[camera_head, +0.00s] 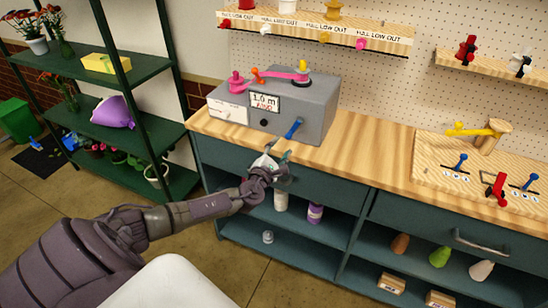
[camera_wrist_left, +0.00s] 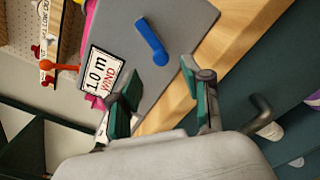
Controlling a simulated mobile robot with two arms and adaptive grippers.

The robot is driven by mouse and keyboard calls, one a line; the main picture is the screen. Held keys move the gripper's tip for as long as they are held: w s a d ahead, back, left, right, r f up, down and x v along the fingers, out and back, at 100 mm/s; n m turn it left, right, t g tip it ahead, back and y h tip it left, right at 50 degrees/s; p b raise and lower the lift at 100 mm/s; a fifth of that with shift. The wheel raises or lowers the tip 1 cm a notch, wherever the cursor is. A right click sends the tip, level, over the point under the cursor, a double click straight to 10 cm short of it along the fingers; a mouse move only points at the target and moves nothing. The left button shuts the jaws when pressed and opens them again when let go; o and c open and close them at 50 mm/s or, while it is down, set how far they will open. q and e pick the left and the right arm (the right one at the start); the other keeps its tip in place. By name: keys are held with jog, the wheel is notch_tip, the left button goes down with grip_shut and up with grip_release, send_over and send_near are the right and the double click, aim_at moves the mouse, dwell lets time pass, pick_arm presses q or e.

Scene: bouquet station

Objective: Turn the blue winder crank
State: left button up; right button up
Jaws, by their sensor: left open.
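The blue winder crank (camera_head: 292,129) sticks out of the front face of the grey winder box (camera_head: 316,105), which stands on the wooden counter. In the left wrist view the crank (camera_wrist_left: 152,42) slants down to the right, ahead of the fingers. My left gripper (camera_head: 272,158) is below and a little left of the crank, in front of the counter's edge. In the wrist view its two green-padded fingers (camera_wrist_left: 158,90) are apart with nothing between them. The crank lies beyond the fingertips. My right gripper does not show.
A label reading 1.0 m WIND (camera_head: 265,103) is on the box, with a pink part (camera_head: 237,82) on top. A drawer handle (camera_wrist_left: 262,115) is close to the gripper. A wooden board with levers (camera_head: 480,170) lies at the right. The counter between (camera_head: 370,145) is clear.

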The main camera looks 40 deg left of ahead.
pick_arm(q)
jog(key=v, duration=0.4)
jog(key=shift+s, duration=0.4)
jog(key=s+a+f+n+g, duration=0.1)
jog(key=s+f+n+g, duration=0.3)
jog(key=f, duration=0.6)
jog(key=s+a+f+n+g, duration=0.1)
jog(key=s+f+n+g, duration=0.15)
jog(key=f+n, duration=0.55)
jog(key=s+d+f+n+g, duration=0.35)
jog(key=s+f+n, duration=0.45)
jog(key=s+f, duration=0.6)
jog(key=s+d+f+n+g+h, duration=0.1)
jog(key=s+d+f+n+g, duration=0.1)
jog(key=s+d+f+n, duration=0.3)
jog(key=s+d+f+n+g+h, duration=0.2)
jog(key=s+d+f+n, duration=0.4)
jog(key=s, duration=0.8)
jog(key=s+d+f+n+g+h, duration=0.1)
jog(key=s+d+f+n+g, duration=0.1)
jog(key=s+d+f+n, duration=0.4)
jog(key=s+n, duration=0.2)
jog(key=s, duration=0.1)
jog(key=shift+s+f, duration=0.2)
jog(key=shift+s, duration=0.15)
